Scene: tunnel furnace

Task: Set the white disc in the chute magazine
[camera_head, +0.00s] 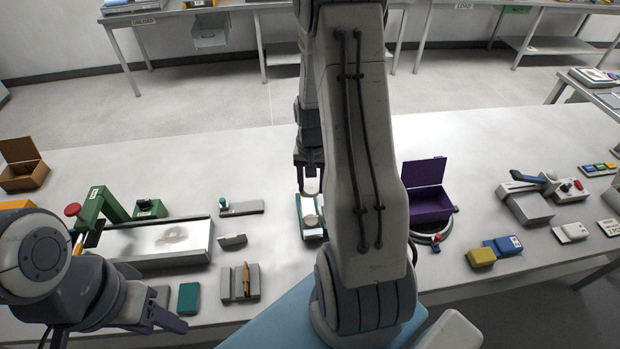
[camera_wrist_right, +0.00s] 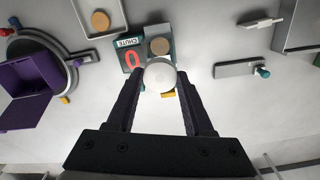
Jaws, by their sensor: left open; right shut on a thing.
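The white disc (camera_wrist_right: 160,75) is held between the fingertips of my right gripper (camera_wrist_right: 155,82), shut on it. In the head view my right gripper (camera_head: 309,188) hangs over the far end of the chute magazine (camera_head: 302,207). The right wrist view shows the magazine (camera_wrist_right: 136,63) with its CHUTE label, a red ring mark and a tan round piece (camera_wrist_right: 160,46) in it. The disc overlaps the magazine's near part in that view; I cannot tell whether they touch. My left gripper (camera_head: 112,325) is open at the lower left, apart from the magazine.
A green press with a metal plate (camera_head: 165,240) lies to the left. Small grey blocks (camera_head: 240,208) sit between it and the magazine. My right arm hides the table's middle. The far table strip is clear.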

